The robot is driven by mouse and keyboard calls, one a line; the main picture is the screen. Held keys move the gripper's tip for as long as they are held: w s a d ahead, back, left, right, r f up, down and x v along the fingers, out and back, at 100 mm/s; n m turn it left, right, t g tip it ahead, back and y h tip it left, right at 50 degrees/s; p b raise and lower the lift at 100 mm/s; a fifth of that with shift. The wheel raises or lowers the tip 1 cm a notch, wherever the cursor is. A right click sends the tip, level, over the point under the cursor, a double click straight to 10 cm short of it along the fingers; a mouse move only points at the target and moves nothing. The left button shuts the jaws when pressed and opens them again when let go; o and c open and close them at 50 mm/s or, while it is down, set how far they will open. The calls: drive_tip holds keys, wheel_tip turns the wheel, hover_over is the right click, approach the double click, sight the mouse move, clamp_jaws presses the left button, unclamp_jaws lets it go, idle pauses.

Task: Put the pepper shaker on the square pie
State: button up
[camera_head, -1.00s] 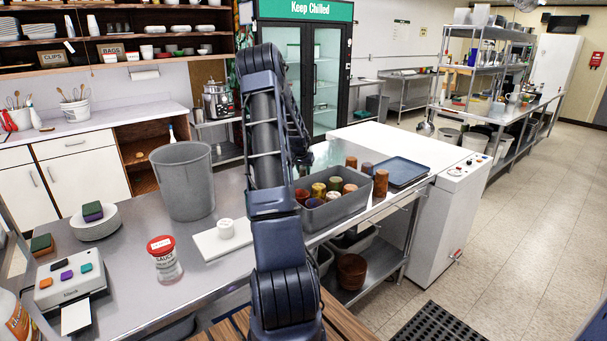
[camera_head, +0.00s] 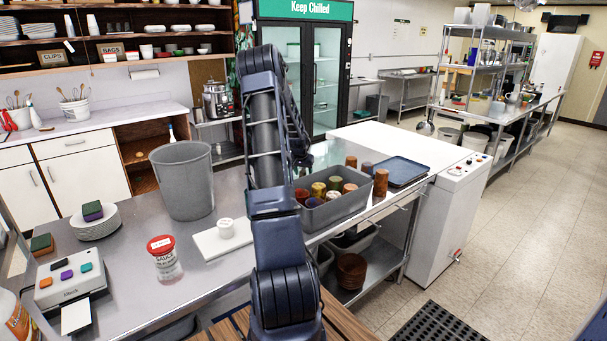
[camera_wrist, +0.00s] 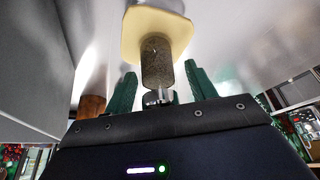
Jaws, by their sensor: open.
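In the wrist view the pepper shaker (camera_wrist: 157,64) is a dark speckled cylinder with a shiny metal end toward my gripper. Its far end meets a pale yellow slab with rounded corners, seemingly the square pie (camera_wrist: 152,22); it appears to stand on it. My gripper (camera_wrist: 160,72) is open, its green fingers on either side of the shaker with visible gaps. In the head view my arm hides the gripper, shaker and pie.
A grey tub of several colored cylinders (camera_head: 340,211) is right of my arm. A grey bin (camera_head: 184,185), white board (camera_head: 210,245) with a small white item, and red-lided jar (camera_head: 165,262) are left. A brown cylinder (camera_wrist: 92,106) shows left in the wrist view.

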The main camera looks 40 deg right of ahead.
drive_tip(key=v, duration=1.2)
drive_tip(key=s+a+r+n+t+y, duration=0.1)
drive_tip(key=s+a+r+n, duration=0.3)
drive_tip(key=a, duration=0.6)
drive_tip(key=s+a+r+m+y, duration=0.1)
drive_tip(key=s+a+r, duration=0.1)
drive_tip(key=a+r, duration=0.55)
drive_tip(key=s+a+r+n+t+y, duration=0.1)
drive_tip(key=s+a+r+n, duration=0.2)
drive_tip(key=a, duration=0.8)
drive_tip(key=s+a+r+n, duration=0.1)
drive_tip(key=s+a+n, duration=0.1)
drive_tip(key=s+a, duration=0.7)
drive_tip(key=s+a+r+n, duration=0.1)
drive_tip(key=s+a+n, duration=0.2)
drive_tip(key=s+a, duration=0.7)
drive_tip(key=s, duration=0.5)
drive_tip(key=shift+a+y, duration=0.3)
drive_tip(key=shift+y, duration=0.1)
